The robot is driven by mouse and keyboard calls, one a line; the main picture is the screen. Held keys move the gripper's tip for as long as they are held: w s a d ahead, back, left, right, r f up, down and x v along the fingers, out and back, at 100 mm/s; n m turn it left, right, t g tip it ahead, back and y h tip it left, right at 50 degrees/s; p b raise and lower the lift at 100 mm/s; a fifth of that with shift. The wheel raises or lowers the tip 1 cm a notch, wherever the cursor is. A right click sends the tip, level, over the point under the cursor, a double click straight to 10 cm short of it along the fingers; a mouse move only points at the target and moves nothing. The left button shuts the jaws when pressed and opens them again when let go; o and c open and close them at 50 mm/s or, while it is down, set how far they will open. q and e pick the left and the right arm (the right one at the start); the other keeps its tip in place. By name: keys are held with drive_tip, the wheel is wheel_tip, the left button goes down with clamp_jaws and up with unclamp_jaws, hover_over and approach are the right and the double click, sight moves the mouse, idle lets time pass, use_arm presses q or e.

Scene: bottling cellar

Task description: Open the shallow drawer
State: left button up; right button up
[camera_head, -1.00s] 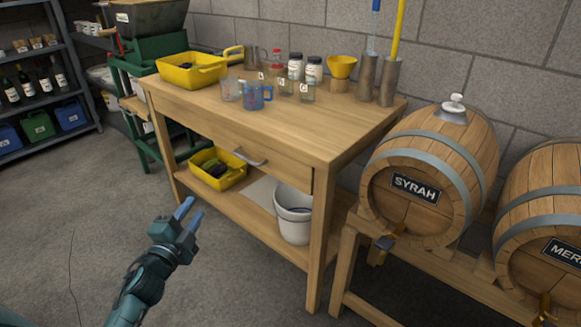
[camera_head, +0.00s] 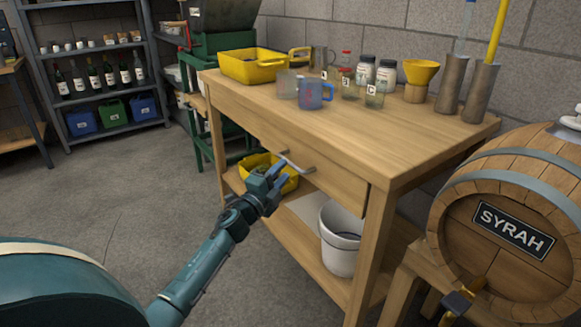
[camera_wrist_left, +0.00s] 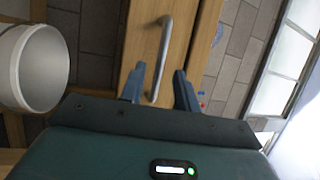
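The shallow drawer (camera_head: 336,184) is a wooden front under the top of the workbench (camera_head: 345,118). It looks shut. Its grey metal bar handle (camera_head: 297,164) sits on the middle of the front. My left gripper (camera_head: 280,173) is at the handle, in front of the drawer. In the left wrist view, the two fingers of my left gripper (camera_wrist_left: 159,85) are apart, and the handle (camera_wrist_left: 164,50) runs between them with gaps showing. The drawer front (camera_wrist_left: 182,45) lies behind it. I cannot tell whether a finger touches the bar. My right gripper is not in view.
A yellow bin (camera_head: 262,163) and a white bucket (camera_head: 341,240) stand on the lower shelf. Cups, jars and a yellow tub (camera_head: 255,70) are on the benchtop. The Syrah barrel (camera_head: 470,240) stands to the right. The floor (camera_head: 120,200) at left is clear.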

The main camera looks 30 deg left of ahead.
sight(290, 162)
use_arm(q)
drive_tip(key=shift+w+r+b, duration=0.2)
drive_tip(key=shift+w, duration=1)
drive_tip(key=shift+w+r+b, duration=0.2)
drive_tip(key=shift+w, duration=1)
drive_tip(key=shift+c, duration=0.5)
clamp_jaws()
